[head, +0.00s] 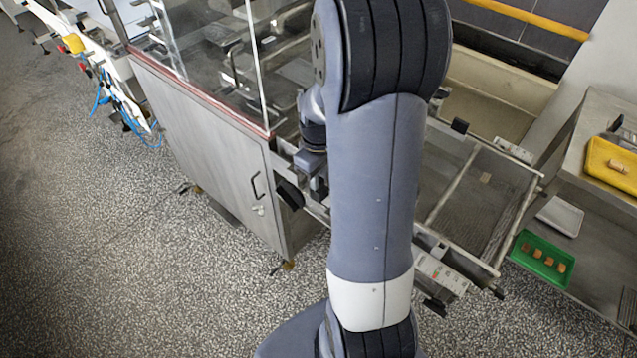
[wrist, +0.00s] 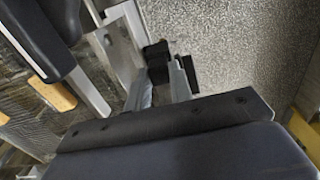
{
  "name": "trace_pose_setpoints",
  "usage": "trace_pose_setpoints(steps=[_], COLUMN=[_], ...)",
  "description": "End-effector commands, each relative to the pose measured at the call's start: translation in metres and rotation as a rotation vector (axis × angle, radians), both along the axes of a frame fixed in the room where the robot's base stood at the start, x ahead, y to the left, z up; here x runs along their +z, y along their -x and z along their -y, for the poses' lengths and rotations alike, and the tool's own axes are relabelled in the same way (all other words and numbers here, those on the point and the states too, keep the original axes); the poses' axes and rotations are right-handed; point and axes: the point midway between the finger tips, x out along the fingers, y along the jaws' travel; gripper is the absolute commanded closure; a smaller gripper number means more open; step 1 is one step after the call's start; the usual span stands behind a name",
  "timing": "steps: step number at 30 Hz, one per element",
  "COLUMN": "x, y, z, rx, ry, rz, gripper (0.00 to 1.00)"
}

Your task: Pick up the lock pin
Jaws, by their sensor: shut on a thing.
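My gripper (head: 303,188) is partly hidden behind my own arm in the head view, low beside the left end of the mesh conveyor frame (head: 470,165). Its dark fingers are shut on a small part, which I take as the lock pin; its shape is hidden. In the wrist view, large dark parts of my gripper fill the lower edge and upper left. A black block (wrist: 156,54) and grey metal brackets show between them, close to the frame's metal rail (wrist: 125,30). I cannot tell whether the held part is clear of its seat.
A steel cabinet (head: 205,150) with clear panels stands at the left of my arm. A steel bench at the right bears a yellow tray (head: 597,168); a green tray (head: 523,262) with several brown pieces sits lower. Speckled floor (head: 120,260) is open at the front left.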

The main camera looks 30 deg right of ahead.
Motion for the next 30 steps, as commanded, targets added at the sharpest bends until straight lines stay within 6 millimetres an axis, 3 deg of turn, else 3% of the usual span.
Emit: trace_pose_setpoints(steps=[10,21,30], x=[0.009,0.078,0.107], y=[-0.001,-0.001,0.000], z=[0.000,0.000,0.000], rx=[0.000,0.000,0.000], ry=[0.001,0.001,0.000], rz=[0.004,0.005,0.000], gripper=[1.00,1.00,1.00])
